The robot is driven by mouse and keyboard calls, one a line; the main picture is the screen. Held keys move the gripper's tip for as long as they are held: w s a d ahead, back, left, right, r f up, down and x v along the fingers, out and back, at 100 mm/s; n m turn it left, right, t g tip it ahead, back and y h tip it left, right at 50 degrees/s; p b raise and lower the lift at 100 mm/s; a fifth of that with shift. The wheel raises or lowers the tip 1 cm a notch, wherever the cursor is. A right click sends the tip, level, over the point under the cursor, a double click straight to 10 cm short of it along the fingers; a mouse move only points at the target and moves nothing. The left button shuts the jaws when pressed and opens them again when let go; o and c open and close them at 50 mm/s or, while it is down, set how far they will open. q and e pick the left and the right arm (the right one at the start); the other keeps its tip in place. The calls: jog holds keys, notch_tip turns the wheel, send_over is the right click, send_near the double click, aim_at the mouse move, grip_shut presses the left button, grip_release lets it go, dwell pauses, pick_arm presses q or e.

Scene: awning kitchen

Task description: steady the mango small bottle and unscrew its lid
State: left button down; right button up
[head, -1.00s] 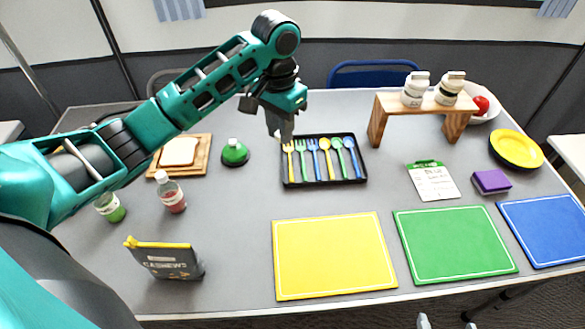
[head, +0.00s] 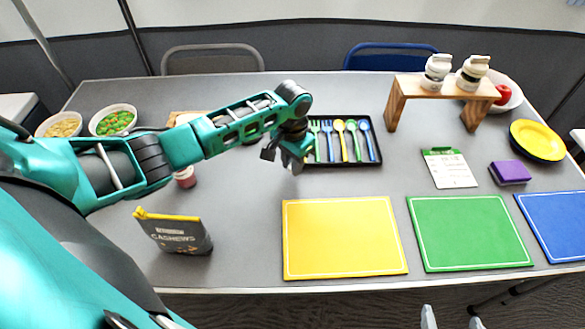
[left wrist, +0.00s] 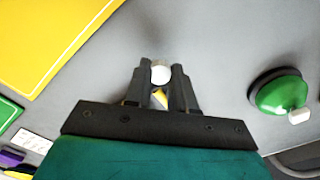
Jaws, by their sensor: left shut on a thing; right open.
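My left gripper (head: 288,162) is over the table, just in front of the cutlery tray. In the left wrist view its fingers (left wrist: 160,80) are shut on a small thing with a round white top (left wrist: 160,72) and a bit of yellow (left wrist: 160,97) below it. This looks like the mango small bottle with its white lid; its label and lower part are hidden. In the head view my left wrist and fingers cover it. Two pale tips of my right gripper (head: 452,320) show apart at the bottom edge, in front of the table, with nothing between them.
A cashews bag (head: 175,235) and a red-pink bottle (head: 185,180) stand left, near my left arm. The cutlery tray (head: 375,161) is behind the gripper. Yellow (head: 343,235), green (head: 468,232) and blue (head: 560,225) mats lie along the front. The grey table between bag and yellow mat is clear.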

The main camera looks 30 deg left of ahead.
pick_arm(q)
jog(key=shift+f, duration=1.05)
jog(key=shift+f, duration=0.1)
jog(key=c, duration=1)
grip_release()
jog(key=shift+f, duration=0.1)
jog(key=shift+o, duration=0.2)
